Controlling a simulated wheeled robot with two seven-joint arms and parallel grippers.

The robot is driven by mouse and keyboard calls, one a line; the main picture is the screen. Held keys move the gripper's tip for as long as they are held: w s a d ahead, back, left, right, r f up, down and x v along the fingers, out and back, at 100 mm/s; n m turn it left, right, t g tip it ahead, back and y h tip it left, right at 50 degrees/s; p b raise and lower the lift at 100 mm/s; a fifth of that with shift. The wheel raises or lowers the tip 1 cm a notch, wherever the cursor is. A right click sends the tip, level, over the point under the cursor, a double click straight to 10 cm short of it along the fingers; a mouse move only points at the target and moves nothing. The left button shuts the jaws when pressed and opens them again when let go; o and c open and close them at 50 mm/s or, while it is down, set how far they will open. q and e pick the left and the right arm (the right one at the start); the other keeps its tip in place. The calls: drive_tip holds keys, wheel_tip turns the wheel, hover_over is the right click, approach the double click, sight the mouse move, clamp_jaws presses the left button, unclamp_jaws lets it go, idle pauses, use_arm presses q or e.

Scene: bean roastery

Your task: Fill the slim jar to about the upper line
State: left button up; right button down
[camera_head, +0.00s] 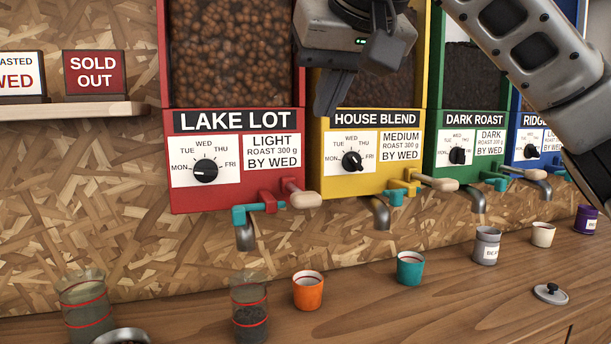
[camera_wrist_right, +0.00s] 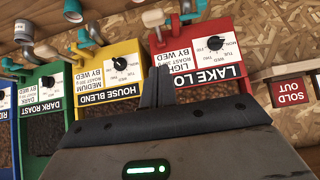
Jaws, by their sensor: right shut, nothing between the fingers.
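The slim jar (camera_head: 249,318) is a clear glass with red lines, standing upright on the counter below the metal spout (camera_head: 245,237) of the red LAKE LOT dispenser (camera_head: 237,203). Dark contents show in its lower part; their exact level against the lines is hard to tell. A wider glass jar (camera_head: 86,312) with red lines stands at the left. My right gripper (camera_head: 333,95) is shut and empty, raised in front of the yellow HOUSE BLEND dispenser (camera_head: 318,172). Its fingers (camera_wrist_right: 157,88) also show in the right wrist view, apart from the dispensers' handles. My left gripper is out of view.
The LAKE LOT lever has a pale handle (camera_head: 302,199). Green DARK ROAST (camera_head: 437,170) and blue dispensers (camera_head: 518,160) hang farther right. An orange cup (camera_head: 308,291), a teal cup (camera_head: 410,268), a grey canister (camera_head: 486,247) and a small lid (camera_head: 550,293) stand on the counter.

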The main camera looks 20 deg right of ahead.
idle(0.3)
hover_over(302, 191)
drive_tip(key=s, duration=0.3)
wheel_tip(302, 191, down, 7)
wheel_tip(302, 191, down, 3)
drive_tip(key=shift+w+d+r, duration=0.1)
drive_tip(key=shift+r, duration=0.05)
drive_tip(key=shift+f, duration=0.65)
